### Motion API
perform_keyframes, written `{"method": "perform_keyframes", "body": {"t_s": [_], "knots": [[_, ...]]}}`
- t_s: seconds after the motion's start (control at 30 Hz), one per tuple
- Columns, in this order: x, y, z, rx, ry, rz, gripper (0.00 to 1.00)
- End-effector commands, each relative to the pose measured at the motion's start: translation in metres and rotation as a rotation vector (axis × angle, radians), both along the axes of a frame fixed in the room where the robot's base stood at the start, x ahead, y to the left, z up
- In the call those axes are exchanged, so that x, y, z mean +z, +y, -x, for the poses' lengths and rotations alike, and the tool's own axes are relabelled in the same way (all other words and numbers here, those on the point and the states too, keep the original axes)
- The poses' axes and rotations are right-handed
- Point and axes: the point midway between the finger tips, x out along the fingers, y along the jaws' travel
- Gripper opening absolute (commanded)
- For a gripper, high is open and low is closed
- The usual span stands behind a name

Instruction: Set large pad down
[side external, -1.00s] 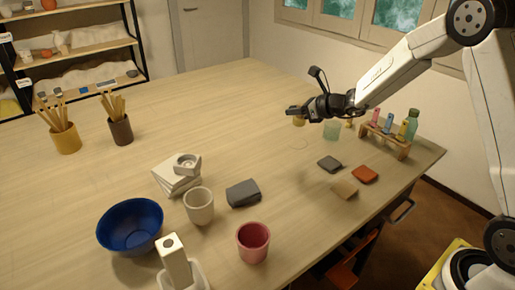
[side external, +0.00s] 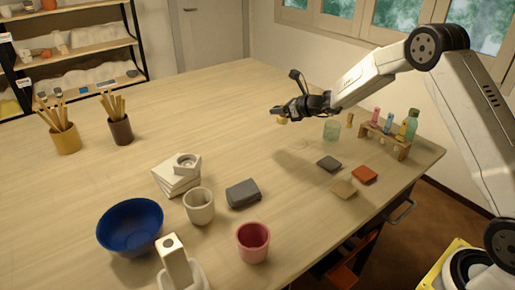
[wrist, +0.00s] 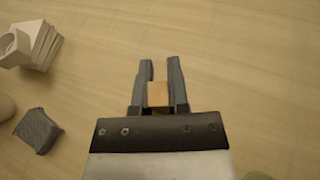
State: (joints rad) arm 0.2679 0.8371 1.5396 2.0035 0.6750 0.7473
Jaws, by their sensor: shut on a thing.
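My gripper (side external: 277,112) is over the middle-back of the table, above the surface, with its fingers pointing left. In the wrist view my gripper (wrist: 158,75) is shut on a small orange-tan block (wrist: 158,94). It shows as a yellowish piece (side external: 282,120) just under the fingers in the side view. I cannot tell its full size or whether it is the large pad. Three flat pads lie at the right of the table: dark grey (side external: 329,163), orange-red (side external: 364,174) and tan (side external: 343,188). A thicker dark grey block (side external: 243,194) lies nearer the middle; it also shows in the wrist view (wrist: 38,130).
A white tile stack (side external: 177,178), a cream cup (side external: 199,206), a pink cup (side external: 253,241) and a blue bowl (side external: 130,228) stand in front. A wooden bottle rack (side external: 385,141) and a green glass (side external: 331,131) are right.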

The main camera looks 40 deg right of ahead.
Motion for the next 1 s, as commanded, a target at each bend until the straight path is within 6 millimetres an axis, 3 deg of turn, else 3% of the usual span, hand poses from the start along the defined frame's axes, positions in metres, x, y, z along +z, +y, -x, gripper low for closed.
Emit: {"method": "perform_keyframes", "body": {"t_s": [0.6, 1.0], "knots": [[-0.053, -0.005, -0.049, 0.000, 0.000, -0.001, 0.00], [-0.059, -0.005, -0.055, 0.000, 0.000, -0.001, 0.00]]}}
